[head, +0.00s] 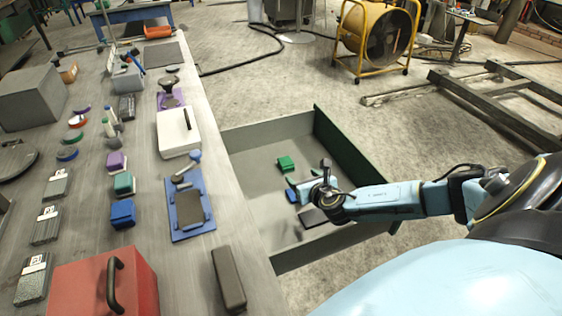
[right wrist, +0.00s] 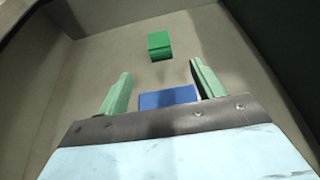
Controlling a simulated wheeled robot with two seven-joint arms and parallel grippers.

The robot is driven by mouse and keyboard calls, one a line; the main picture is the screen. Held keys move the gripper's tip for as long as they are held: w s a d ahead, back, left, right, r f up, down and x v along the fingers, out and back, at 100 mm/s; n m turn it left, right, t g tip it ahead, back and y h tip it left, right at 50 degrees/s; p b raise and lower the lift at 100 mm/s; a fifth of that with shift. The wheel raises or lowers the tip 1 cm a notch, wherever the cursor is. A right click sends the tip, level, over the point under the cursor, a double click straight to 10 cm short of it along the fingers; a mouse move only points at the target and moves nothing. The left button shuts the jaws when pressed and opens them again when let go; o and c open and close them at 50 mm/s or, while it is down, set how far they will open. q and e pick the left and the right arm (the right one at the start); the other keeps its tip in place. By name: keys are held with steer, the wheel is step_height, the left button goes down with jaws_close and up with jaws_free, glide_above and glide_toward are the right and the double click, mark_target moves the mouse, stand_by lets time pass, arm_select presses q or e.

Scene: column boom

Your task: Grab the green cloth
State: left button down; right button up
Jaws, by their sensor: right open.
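The green cloth (head: 286,164) is a small folded block lying on the floor of an open drawer (head: 345,150). In the right wrist view the green cloth (right wrist: 160,45) lies beyond my fingertips, near the middle top. My right gripper (head: 305,187) reaches into the drawer from the right. In the right wrist view its two pale green fingers (right wrist: 161,78) are spread apart with nothing between the tips. A blue block (right wrist: 168,97) lies below or between the fingers, nearer the wrist. My left gripper does not show.
The drawer's walls (head: 338,142) surround the cloth. The workbench (head: 150,240) at left holds a red box (head: 75,290), a white box (head: 178,132), a blue tray (head: 180,225) and several small blocks. A yellow fan (head: 375,40) and a wooden pallet (head: 490,90) stand on the floor beyond.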

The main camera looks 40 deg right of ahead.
steer(key=b, duration=0.2)
glide_toward(287, 163)
steer(key=shift+w+d+f, duration=0.35)
steer(key=shift+w+f, duration=0.3)
steer(key=shift+w, duration=0.05)
steer(key=shift+b+x, duration=0.3)
steer(key=shift+x, duration=1.05)
steer(key=b+x, duration=0.1)
steer(key=x, duration=0.1)
steer(key=b+x, duration=0.1)
steer(key=x, duration=0.1)
steer(key=shift+w+a+r, duration=0.1)
steer(key=shift+w+r, duration=0.05)
steer(key=shift+r, duration=0.05)
steer(key=shift+w+f+b, duration=0.1)
steer(key=shift+w+b, duration=0.2)
steer(key=shift+w, duration=0.05)
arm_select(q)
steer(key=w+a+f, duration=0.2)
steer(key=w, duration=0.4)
arm_select(e)
steer(key=shift+c, duration=0.2)
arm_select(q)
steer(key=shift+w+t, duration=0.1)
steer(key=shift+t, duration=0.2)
arm_select(e)
steer(key=c, duration=1)
steer(key=shift+d+r, duration=0.2)
